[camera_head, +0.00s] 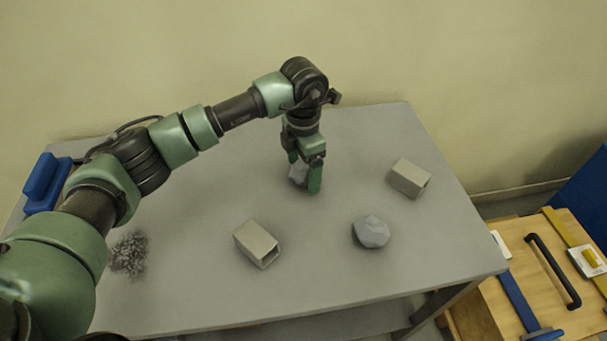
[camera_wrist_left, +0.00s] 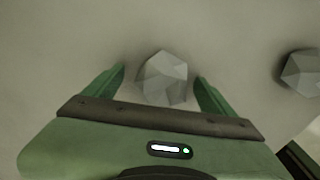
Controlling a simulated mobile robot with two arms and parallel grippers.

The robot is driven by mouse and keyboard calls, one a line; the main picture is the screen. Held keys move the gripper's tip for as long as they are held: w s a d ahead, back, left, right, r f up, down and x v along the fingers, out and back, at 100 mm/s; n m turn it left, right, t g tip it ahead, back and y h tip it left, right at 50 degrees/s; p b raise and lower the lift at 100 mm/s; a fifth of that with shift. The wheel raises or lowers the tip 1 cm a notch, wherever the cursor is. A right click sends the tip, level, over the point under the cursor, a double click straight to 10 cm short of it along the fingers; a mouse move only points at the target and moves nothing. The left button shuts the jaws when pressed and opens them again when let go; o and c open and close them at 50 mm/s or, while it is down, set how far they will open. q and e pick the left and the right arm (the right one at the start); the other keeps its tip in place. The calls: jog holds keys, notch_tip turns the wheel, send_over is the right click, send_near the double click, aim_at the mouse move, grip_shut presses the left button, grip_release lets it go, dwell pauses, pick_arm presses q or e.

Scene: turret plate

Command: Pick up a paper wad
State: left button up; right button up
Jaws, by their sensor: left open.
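A grey, faceted paper wad (camera_head: 297,174) lies on the grey table, partly hidden behind my left gripper's fingers. My left gripper (camera_head: 305,180) points down over it and is open. In the left wrist view the wad (camera_wrist_left: 163,78) sits between the two green fingertips of the left gripper (camera_wrist_left: 160,82), with a narrow gap to each finger. A second paper wad (camera_head: 371,232) lies nearer the front right of the table; a wad also shows at the right edge of the left wrist view (camera_wrist_left: 301,72). My right gripper is not in view.
The table (camera_head: 330,285) also holds a grey open-ended box (camera_head: 256,243) at the front middle, another box (camera_head: 409,178) at the right, and a pile of dark shreds (camera_head: 129,254) at the left. A wooden cabinet (camera_head: 500,315) stands beyond the right edge.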

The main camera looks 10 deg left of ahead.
pick_arm(q)
jog(key=shift+r, duration=0.1)
jog(key=c, duration=1.4)
